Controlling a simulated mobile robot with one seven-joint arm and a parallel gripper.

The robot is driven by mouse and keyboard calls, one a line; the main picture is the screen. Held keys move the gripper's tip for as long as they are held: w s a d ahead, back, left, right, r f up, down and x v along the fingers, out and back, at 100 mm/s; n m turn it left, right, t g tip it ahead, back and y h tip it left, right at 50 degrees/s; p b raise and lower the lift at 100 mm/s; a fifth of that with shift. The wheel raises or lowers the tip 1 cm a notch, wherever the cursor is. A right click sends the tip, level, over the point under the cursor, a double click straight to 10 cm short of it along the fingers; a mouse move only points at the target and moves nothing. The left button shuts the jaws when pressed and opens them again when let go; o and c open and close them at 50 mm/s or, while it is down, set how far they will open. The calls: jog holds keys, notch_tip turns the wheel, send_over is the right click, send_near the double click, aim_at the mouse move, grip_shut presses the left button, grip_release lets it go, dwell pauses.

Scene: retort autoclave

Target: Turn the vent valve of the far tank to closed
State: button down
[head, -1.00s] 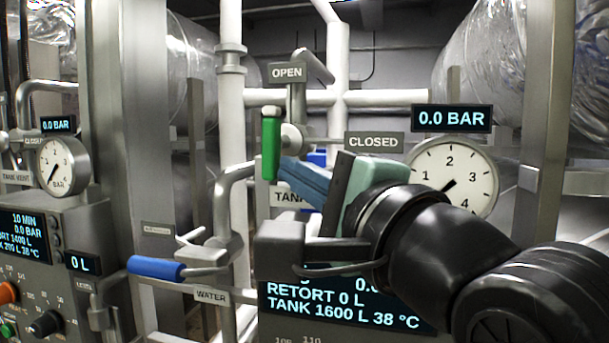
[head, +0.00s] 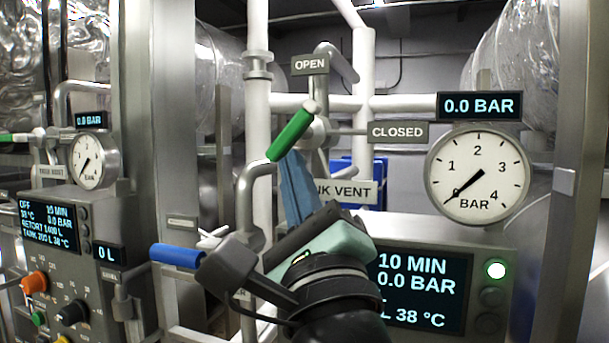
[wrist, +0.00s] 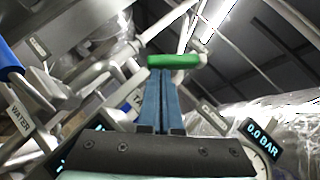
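A vent valve with a green handle (head: 290,136) stands over the sign TANK VENT (head: 345,191), below the OPEN label (head: 310,64) and left of the CLOSED label (head: 397,132). Its handle slants from upper right to lower left. My gripper (head: 292,160) has blue fingers that point up at the handle from below. In the wrist view the fingers (wrist: 160,75) lie side by side with only a thin gap, shut, and the green handle (wrist: 174,61) crosses just beyond their tips. Contact seems likely but is not clear.
A round gauge (head: 478,175) and a 0.0 BAR display (head: 479,105) are right of the valve. A blue-handled lever (head: 177,256) is at lower left, close to my wrist. A second control panel (head: 50,235) stands at left, with another green handle (head: 18,137) above it.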

aim_at(267, 157)
jog(key=m+t+h, duration=0.1)
jog(key=m, duration=0.1)
jog(key=a+m+h, duration=0.1)
jog(key=m+h, duration=0.1)
jog(key=a+m+t+h, duration=0.1)
jog(key=m+h, duration=0.1)
jog(key=m, duration=0.1)
jog(key=shift+w+t+b, duration=0.2)
jog(key=shift+t+b, duration=0.1)
jog(key=shift+b, duration=0.1)
jog(key=shift+w+a+r+b, duration=0.1)
jog(key=shift+a+r+b, duration=0.15)
jog(key=shift+b, duration=0.3)
jog(key=shift+w+a+r+b, duration=0.15)
jog(key=shift+a+b, duration=0.15)
jog(key=shift+a, duration=0.15)
jog(key=shift+d, duration=0.15)
